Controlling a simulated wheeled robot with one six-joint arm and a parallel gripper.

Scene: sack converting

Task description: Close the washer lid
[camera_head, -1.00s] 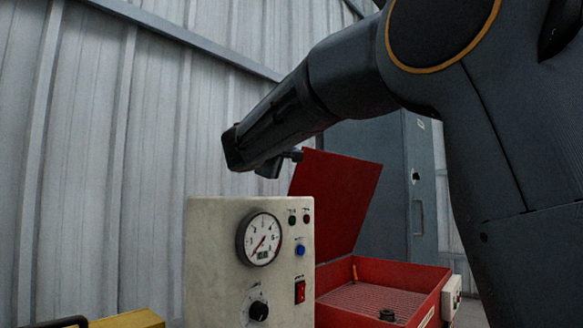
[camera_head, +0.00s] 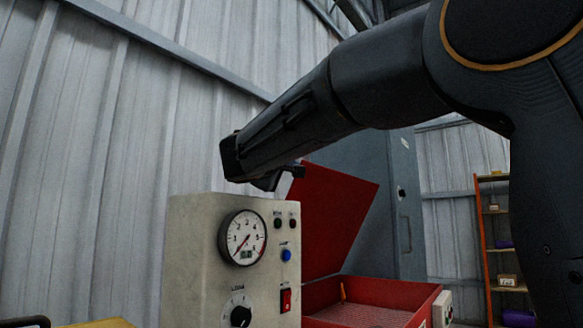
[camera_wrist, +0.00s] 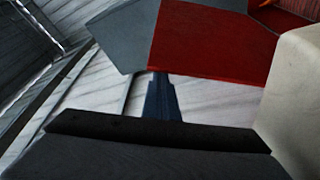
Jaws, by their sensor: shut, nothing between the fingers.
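The washer is a red box whose rim (camera_head: 425,302) shows at the lower right of the head view, behind the control box. Its red lid (camera_head: 333,218) stands open, raised and tilted at the back. The lid also fills the upper middle of the wrist view (camera_wrist: 205,45). My gripper (camera_head: 297,171) is at the end of my arm, above the control box and close to the lid's upper left corner in the picture. In the wrist view its narrow dark fingers (camera_wrist: 160,78) are together and empty, pointing toward the lid edge. I cannot tell whether they touch it.
A beige control box (camera_head: 195,260) with a gauge, knob and buttons stands in front of the washer; it shows at the right of the wrist view. A grey cabinet (camera_head: 405,170) stands behind the lid. An orange shelf (camera_head: 483,240) is at far right. A yellow object (camera_head: 100,323) is at lower left.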

